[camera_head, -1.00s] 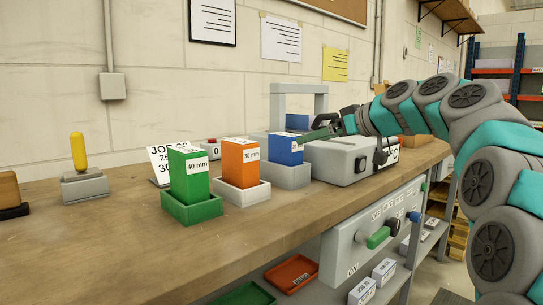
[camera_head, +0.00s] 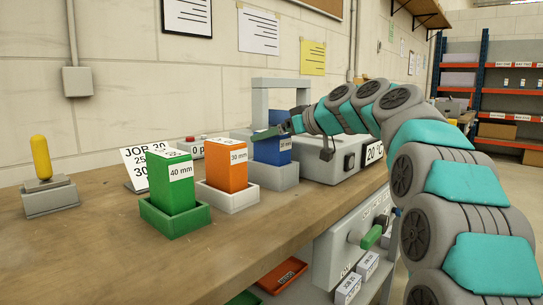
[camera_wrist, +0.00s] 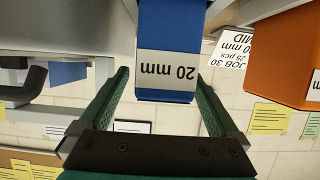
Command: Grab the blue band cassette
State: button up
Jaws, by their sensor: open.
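The blue band cassette (camera_head: 269,151), labelled 20 mm, stands upright in a grey holder (camera_head: 277,176) on the workbench. In the wrist view the cassette (camera_wrist: 170,35) shows upside down with its white label end between the two green fingers. My gripper (camera_head: 270,133) is at the upper part of the cassette and partly covers its top in the head view. In the wrist view my gripper (camera_wrist: 160,88) is open, with a gap visible on each side of the cassette.
The orange 30 mm cassette (camera_head: 226,171) and the green 40 mm cassette (camera_head: 171,186) stand in holders to the left. A grey machine (camera_head: 335,166) is close on the right. A job card (camera_head: 137,170) stands behind. The bench front is clear.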

jog(key=x, duration=0.3)
jog(key=shift+s+a, duration=0.1)
jog(key=shift+a, duration=0.05)
grip_shut()
dwell(0.6)
